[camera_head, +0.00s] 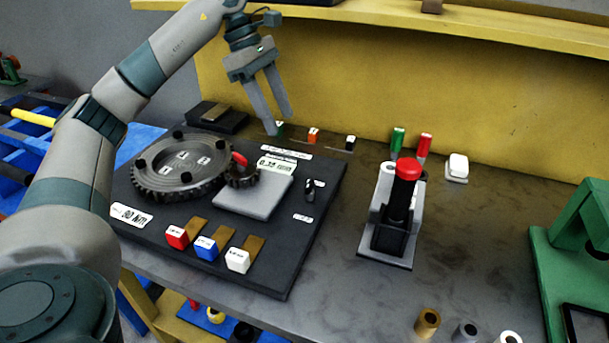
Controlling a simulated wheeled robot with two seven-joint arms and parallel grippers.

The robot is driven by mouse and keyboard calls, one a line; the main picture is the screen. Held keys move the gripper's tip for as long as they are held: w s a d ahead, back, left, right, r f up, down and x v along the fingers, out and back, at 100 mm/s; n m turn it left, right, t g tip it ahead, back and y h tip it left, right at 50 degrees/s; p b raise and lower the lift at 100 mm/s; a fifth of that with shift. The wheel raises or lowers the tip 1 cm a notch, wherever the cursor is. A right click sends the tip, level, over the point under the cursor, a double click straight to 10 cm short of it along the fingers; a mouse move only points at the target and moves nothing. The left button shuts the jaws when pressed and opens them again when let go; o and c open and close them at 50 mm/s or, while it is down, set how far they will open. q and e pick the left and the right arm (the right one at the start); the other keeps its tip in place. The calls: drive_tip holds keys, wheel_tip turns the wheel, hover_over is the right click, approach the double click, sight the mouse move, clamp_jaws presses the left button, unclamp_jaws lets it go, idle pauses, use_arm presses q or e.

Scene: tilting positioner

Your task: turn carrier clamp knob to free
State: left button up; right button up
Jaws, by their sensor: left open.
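A dark fixture board (190,262) lies on the bench with a large dark gear (180,170) on it. A small dark pinion (242,178) meets the gear's right side, beside a light grey carrier plate (258,200). A red handle-like part (239,158) shows at the pinion. A small black knob (310,188) stands right of the plate; I cannot tell which of these two is the clamp knob, nor its setting. My left gripper (280,125) is open and empty, pointing down behind and above the board, apart from both. My right gripper is out of view.
Red (176,237), blue (207,248) and white (238,261) blocks sit at the board's front. A red-topped black tool (408,170) stands in a grey holder to the right. A yellow wall (350,80) rises behind. A green frame (567,260) is at far right.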

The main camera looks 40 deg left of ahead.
use_arm(q)
drive_tip(key=p, duration=0.1)
approach(309, 191)
drive_tip(key=f, duration=0.2)
drive_tip(key=w+f+p, duration=0.1)
drive_tip(key=w+f, duration=0.1)
drive_tip(key=f, duration=0.1)
drive_tip(key=shift+w+d+f+p, duration=0.15)
drive_tip(key=shift+d+f+p, duration=0.15)
drive_tip(key=shift+d+p, duration=0.1)
drive_tip(key=shift+w+d+f, duration=0.1)
drive_tip(key=shift+d+f, duration=0.1)
drive_tip(key=shift+f, duration=0.45)
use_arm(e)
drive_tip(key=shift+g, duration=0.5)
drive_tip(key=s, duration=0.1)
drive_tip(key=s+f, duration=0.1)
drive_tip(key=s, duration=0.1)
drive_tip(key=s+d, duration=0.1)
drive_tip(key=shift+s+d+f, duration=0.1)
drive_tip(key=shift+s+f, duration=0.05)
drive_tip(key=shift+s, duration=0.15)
use_arm(q)
drive_tip(key=c, duration=1.1)
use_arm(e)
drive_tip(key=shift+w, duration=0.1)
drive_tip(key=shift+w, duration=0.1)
